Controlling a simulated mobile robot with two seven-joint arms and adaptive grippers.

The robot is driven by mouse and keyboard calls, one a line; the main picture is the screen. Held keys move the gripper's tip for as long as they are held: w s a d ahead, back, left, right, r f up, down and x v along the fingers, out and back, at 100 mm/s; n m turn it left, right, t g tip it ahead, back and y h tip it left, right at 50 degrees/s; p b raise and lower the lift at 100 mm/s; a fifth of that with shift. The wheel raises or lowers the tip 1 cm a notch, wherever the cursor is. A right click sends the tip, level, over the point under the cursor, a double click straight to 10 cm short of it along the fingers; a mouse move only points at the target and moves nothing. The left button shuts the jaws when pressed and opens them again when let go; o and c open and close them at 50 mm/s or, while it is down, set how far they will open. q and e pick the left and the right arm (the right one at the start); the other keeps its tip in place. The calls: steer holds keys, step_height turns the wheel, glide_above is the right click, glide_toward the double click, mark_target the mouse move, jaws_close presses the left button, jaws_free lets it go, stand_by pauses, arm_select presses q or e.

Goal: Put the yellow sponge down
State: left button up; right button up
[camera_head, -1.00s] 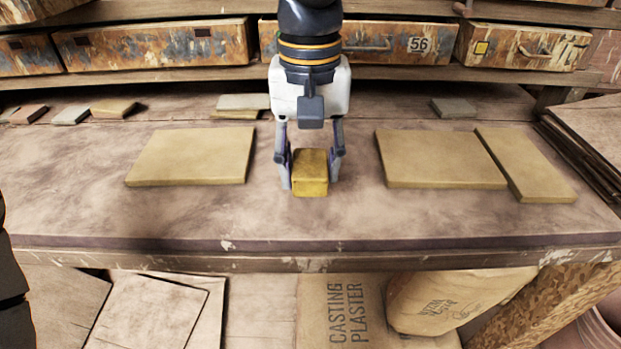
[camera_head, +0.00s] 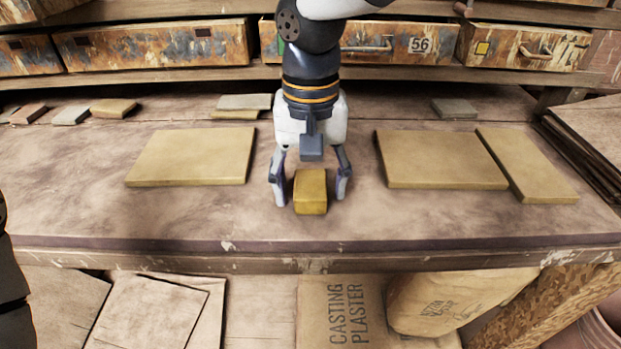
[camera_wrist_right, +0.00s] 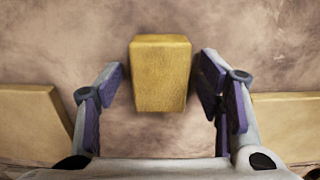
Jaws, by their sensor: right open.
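The yellow sponge (camera_head: 310,192) is a small block on the bench top, in the middle between the large tan slabs. It also shows in the right wrist view (camera_wrist_right: 160,75), with a gap on each side of it. My right gripper (camera_head: 310,190) is open around the sponge, with one finger on each side and neither touching it. Its open fingers flank the sponge in the wrist view (camera_wrist_right: 162,88). My left gripper is not in view.
A tan slab (camera_head: 193,157) lies to the left, and two more slabs (camera_head: 440,160) (camera_head: 526,165) lie to the right. Small tiles (camera_head: 113,108) lie along the back, below a shelf of drawers (camera_head: 155,46). The bench's front edge (camera_head: 200,243) is close, with clear bench before the sponge.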

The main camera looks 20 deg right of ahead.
mark_target(311, 184)
step_height(311, 184, up, 12)
stand_by(0.3)
